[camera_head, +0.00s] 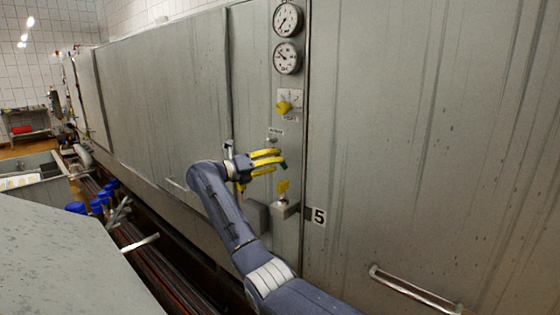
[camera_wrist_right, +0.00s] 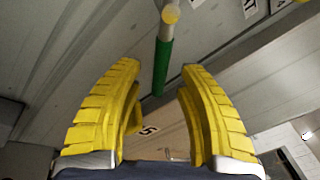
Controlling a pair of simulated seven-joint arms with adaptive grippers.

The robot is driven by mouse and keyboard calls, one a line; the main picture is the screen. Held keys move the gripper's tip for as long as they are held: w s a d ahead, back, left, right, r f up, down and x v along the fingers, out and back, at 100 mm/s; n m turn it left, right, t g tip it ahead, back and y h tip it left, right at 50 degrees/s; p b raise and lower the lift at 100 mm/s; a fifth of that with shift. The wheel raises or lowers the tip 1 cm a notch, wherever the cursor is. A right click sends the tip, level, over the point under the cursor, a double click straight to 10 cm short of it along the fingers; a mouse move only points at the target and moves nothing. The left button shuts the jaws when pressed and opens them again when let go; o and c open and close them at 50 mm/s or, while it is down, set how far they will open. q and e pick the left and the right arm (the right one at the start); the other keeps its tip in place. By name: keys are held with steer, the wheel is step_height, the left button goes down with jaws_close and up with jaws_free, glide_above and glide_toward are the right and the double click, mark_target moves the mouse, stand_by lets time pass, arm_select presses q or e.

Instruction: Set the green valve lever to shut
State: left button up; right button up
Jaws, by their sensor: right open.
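The green valve lever (camera_wrist_right: 162,65) shows in the right wrist view as a green grip on a pale rod, running down from the top. Its lower end appears between my right gripper's (camera_wrist_right: 160,75) yellow fingertips, with a gap on both sides. Whether it lies within their depth is unclear. In the head view my right gripper (camera_head: 275,161) is open in front of the grey panel. A small green part of the lever (camera_head: 284,165) shows at its fingertips; the rest is hidden behind the fingers. My left gripper is not in view.
Two round gauges (camera_head: 287,57) and a yellow knob (camera_head: 284,107) sit above on the panel. A yellow fitting (camera_head: 283,187) is just below the gripper, near a plate marked 5 (camera_head: 319,216). A bar handle (camera_head: 412,290) sticks out at lower right.

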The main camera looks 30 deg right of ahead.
steer(key=shift+d, duration=1.25)
jaws_close()
